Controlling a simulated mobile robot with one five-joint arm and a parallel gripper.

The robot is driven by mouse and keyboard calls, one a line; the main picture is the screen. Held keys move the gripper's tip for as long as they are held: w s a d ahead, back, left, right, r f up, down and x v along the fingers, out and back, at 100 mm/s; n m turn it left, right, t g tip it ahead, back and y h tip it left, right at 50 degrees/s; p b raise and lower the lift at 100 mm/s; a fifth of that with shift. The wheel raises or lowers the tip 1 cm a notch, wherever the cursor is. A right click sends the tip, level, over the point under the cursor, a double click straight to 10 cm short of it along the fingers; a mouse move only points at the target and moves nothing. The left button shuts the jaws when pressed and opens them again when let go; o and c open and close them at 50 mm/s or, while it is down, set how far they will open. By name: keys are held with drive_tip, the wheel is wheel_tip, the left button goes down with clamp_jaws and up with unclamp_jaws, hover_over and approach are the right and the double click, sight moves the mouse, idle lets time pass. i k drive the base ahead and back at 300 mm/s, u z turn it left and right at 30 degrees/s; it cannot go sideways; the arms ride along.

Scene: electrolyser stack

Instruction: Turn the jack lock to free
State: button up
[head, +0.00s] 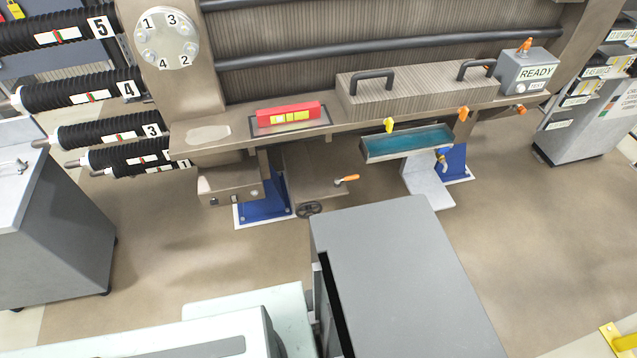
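A small orange-tipped lever (346,179), which looks like the jack lock, sticks out to the right from a brown jack body (312,172) under the long beam. A dark handwheel (309,209) sits just below it, low near the floor. The lever lies close to level, its orange end slightly raised; no lock markings can be read. My gripper does not show in the head view, so its place relative to the lever cannot be told.
Large grey shapes fill the bottom centre, just short of the handwheel. A red level (290,115) lies on the beam (350,128). A teal tray (408,142) hangs under it. A grey box reading READY (528,72) stands at right. A grey cabinet (60,235) stands left; open floor (180,240) lies beside it.

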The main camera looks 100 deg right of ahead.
sight(337, 180)
drive_tip(key=i, duration=0.4)
drive_tip(key=z, duration=4)
